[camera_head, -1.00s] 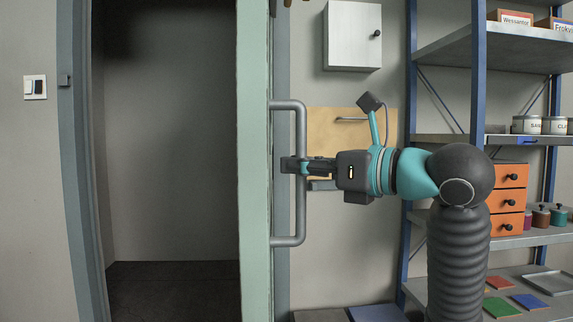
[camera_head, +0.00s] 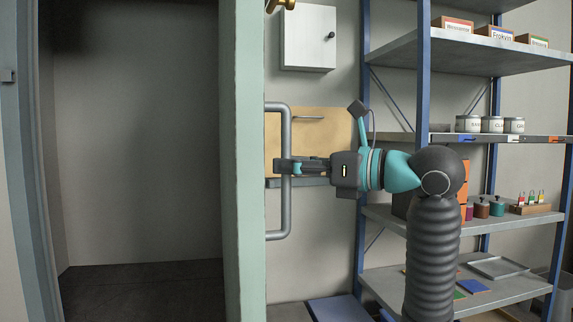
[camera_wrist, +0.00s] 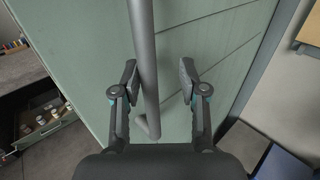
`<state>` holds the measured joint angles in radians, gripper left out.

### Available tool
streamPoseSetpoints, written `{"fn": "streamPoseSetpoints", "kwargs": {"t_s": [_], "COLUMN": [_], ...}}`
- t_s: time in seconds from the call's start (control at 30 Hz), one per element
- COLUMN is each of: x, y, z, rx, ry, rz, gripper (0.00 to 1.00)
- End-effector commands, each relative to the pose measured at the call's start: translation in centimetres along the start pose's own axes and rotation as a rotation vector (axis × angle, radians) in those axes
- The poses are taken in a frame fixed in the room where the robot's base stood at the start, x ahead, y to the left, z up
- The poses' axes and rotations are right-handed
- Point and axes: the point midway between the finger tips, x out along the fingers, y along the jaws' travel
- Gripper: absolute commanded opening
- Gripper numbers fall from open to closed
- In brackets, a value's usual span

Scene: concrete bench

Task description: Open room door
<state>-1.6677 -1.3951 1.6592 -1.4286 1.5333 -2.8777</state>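The pale green room door (camera_head: 241,220) stands open, seen nearly edge-on in the head view, with the dark doorway to its left. Its grey vertical bar handle (camera_head: 286,215) is on the right face. My gripper (camera_head: 284,166) is at mid-height of the bar. In the wrist view the handle (camera_wrist: 146,60) runs between the two fingers of my gripper (camera_wrist: 158,80). The fingers are apart. The left finger is close to the bar, and a gap shows between the bar and the right finger. The hinges are not in view.
A blue-framed shelf rack (camera_head: 423,70) with boxes and tins stands on the right, close behind my arm. A white wall cabinet (camera_head: 307,38) and a tan panel (camera_head: 325,130) are on the wall behind the handle. The floor inside the doorway (camera_head: 145,290) is clear.

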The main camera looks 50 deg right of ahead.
Motion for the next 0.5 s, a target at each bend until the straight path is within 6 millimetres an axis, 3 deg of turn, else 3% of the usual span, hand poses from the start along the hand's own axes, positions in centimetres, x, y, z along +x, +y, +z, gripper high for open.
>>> {"fn": "streamPoseSetpoints", "kwargs": {"t_s": [0.5], "x": [0.43], "y": [0.42], "z": [0.08], "rx": [-0.002], "ry": [-0.001], "rz": [0.013], "gripper": [0.43]}}
